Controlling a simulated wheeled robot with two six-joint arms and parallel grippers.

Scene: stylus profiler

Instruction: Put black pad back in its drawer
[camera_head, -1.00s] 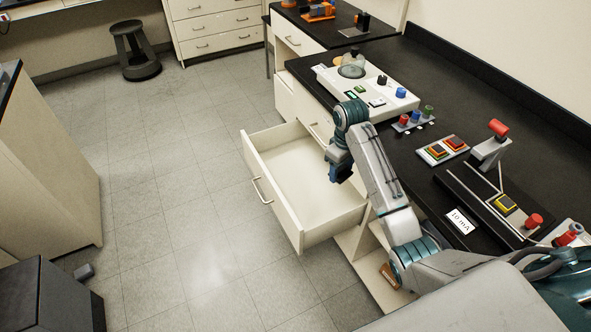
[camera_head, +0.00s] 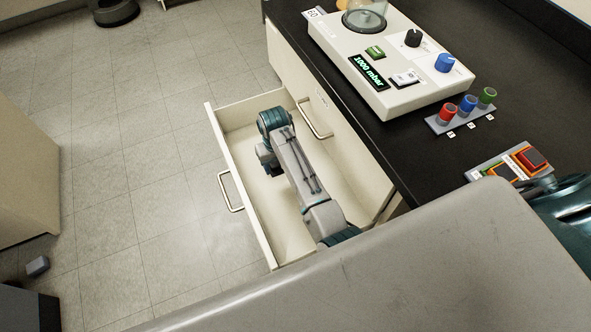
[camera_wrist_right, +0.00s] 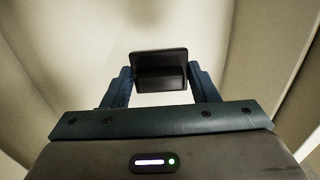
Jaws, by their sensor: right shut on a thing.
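The black pad (camera_wrist_right: 160,70) shows in the right wrist view, a small dark block between the two fingers of my right gripper (camera_wrist_right: 160,84). The gripper is shut on it. The open drawer (camera_head: 232,165) is cream, with a metal handle on its front panel. The wrist view shows pale drawer surfaces around the pad. I cannot tell whether the pad touches the drawer floor. My left gripper is out of view.
The black countertop (camera_head: 400,150) runs along the right. On it stand a white instrument (camera_head: 400,100) with a pressure display, a strip with red, blue and green knobs (camera_head: 466,112), and an orange-red button box (camera_head: 515,165). A small grey block (camera_head: 37,266) lies on the floor.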

